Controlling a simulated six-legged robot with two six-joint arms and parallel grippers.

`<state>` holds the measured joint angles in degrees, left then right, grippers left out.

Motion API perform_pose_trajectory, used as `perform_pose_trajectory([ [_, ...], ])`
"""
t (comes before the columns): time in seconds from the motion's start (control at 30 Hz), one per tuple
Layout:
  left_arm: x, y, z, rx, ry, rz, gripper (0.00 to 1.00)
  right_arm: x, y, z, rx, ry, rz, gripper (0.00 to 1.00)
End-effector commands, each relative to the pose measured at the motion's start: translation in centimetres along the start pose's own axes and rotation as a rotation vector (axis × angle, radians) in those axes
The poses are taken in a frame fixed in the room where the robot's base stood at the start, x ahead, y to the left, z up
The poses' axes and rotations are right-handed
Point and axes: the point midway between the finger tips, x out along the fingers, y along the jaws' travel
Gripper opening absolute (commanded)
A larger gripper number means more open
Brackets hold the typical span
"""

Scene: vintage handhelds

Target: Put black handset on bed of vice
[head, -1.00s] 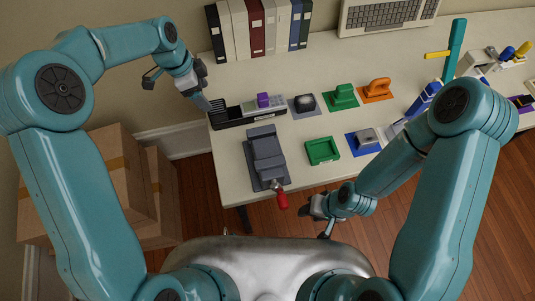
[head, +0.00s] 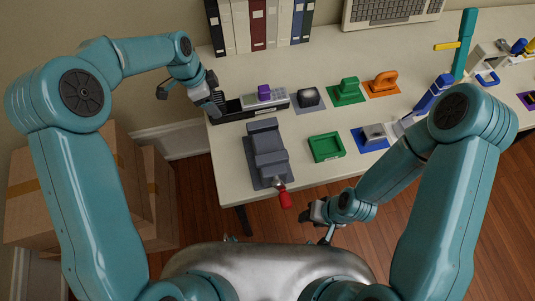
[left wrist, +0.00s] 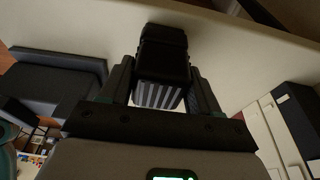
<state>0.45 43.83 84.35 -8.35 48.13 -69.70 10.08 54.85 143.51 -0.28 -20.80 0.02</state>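A long black handset (head: 236,115) lies at the left end of the table, beside a grey handset (head: 280,96). My left gripper (head: 214,103) is at its left end. In the left wrist view a black block with a grey ribbed end (left wrist: 163,60), seemingly this handset's end, sits between the fingers. The fingers stand on both sides of it, with a light gap at one side; firm contact does not show. The grey vice (head: 266,150) with its red handle (head: 285,200) stands just in front. My right gripper (head: 318,211) is off the table's front edge, apparently empty.
A small purple block (head: 264,91) sits by the grey handset. A green tray (head: 326,147), a blue mat (head: 371,145) and several small coloured items lie to the right. Binders (head: 258,25) and a keyboard (head: 390,10) are at the back.

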Motion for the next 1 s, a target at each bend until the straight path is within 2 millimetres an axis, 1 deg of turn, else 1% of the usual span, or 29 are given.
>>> perform_pose_trajectory([
  [0.03, 0.0, 0.0, 0.0, 0.000, 0.000, 0.000, 0.34, 0.0, 0.0, 0.0, 0.000, 0.000, 0.000, 0.43],
  [0.07, 0.0, 0.0, 0.0, 0.000, 0.000, 0.000, 0.24, 0.0, 0.0, 0.0, 0.000, 0.000, 0.000, 0.43],
  [0.1, 0.0, 0.0, 0.0, 0.000, 0.000, 0.000, 0.12, 0.0, 0.0, 0.0, 0.000, 0.000, 0.000, 0.43],
  [0.13, 0.0, 0.0, 0.0, 0.000, 0.000, 0.000, 0.02, 0.0, 0.0, 0.0, 0.000, 0.000, 0.000, 0.43],
  [0.17, 0.0, 0.0, 0.0, 0.000, 0.000, 0.000, 0.00, 0.0, 0.0, 0.0, 0.000, 0.000, 0.000, 0.43],
  [0.37, -0.4, 0.0, -0.1, 0.000, 0.001, -0.002, 0.00, -0.2, -0.1, 0.0, 0.000, 0.000, 0.000, 0.43],
  [1.0, -3.9, -0.1, -1.0, 0.000, 0.001, -0.003, 0.00, -2.3, -0.8, 0.1, 0.000, 0.000, 0.000, 0.43],
])
